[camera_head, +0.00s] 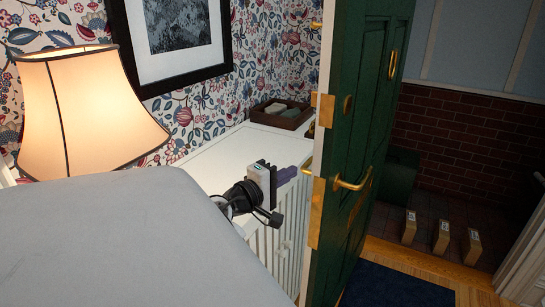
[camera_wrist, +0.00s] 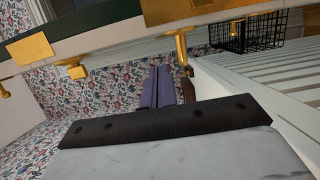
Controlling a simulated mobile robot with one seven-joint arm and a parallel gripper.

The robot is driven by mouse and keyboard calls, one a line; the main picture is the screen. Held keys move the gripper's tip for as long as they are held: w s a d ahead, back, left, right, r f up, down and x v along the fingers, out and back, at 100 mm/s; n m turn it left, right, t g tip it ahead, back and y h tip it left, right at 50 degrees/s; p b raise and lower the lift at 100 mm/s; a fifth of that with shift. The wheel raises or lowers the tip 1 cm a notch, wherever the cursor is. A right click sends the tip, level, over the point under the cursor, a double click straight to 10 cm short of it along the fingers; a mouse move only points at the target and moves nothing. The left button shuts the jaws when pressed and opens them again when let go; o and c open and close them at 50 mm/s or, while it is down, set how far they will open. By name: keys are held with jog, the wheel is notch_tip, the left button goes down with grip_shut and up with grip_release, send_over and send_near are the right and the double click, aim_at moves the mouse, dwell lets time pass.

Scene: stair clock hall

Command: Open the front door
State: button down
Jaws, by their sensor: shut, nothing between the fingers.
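The green front door (camera_head: 375,120) stands open, its pale edge (camera_head: 338,110) facing me, with the porch visible to its right. A brass lever handle (camera_head: 353,184) sticks out from its green face, and brass plates sit on the edge. Part of another brass handle (camera_head: 307,171) shows on the near side. My gripper (camera_head: 291,175), with purple fingers, is shut and empty just left of the door edge, above the white cabinet. In the wrist view the fingers (camera_wrist: 158,85) point toward the door edge, with brass fittings (camera_wrist: 182,50) beyond; contact cannot be told.
The white slatted cabinet (camera_head: 215,160) runs along the papered wall beside the door, with a wooden tray (camera_head: 281,114) on it. A lit lamp (camera_head: 90,105) stands at left. A blue mat (camera_head: 385,288) lies by the doorway. Several small blocks (camera_head: 441,236) stand on the porch floor.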

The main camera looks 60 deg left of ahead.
jog(key=shift+w+d+b, duration=0.75)
jog(key=shift+w+d, duration=0.9)
jog(key=shift+d, duration=0.05)
